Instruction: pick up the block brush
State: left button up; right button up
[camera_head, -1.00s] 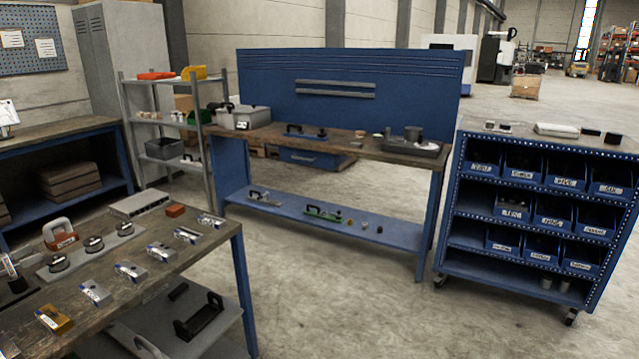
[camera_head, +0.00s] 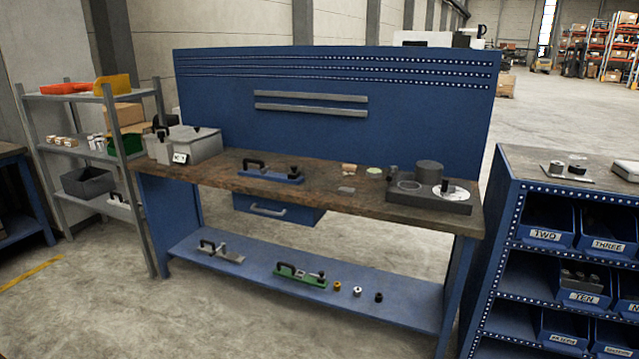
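No gripper of mine is in the head view. I cannot make out the block brush for certain. A small tan piece (camera_head: 349,169) sits near the back of the blue workbench's wooden top (camera_head: 320,197); it is too small to tell whether it is the brush. A pale green round piece (camera_head: 374,171) lies to its right, and a flat grey piece (camera_head: 346,189) lies in front of it.
A grey lidded box (camera_head: 205,146) and a blue fixture with a black handle (camera_head: 278,175) stand on the bench. A dark tray (camera_head: 440,206) is at its right end. Bins fill the right rack (camera_head: 510,190). The floor in front is clear.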

aim_at(349, 169)
jog(key=i+j+z, duration=0.15)
jog(key=i, duration=0.35)
jog(key=i+j+z, duration=0.1)
jog(key=i, duration=0.45)
jog(key=k+l, duration=0.3)
jog(key=i+l+u, duration=0.15)
jog(key=i+l, duration=0.2)
jog(key=i, duration=0.2)
jog(key=i+l+u, duration=0.15)
jog(key=i+l, duration=0.25)
jog(key=i, duration=0.15)
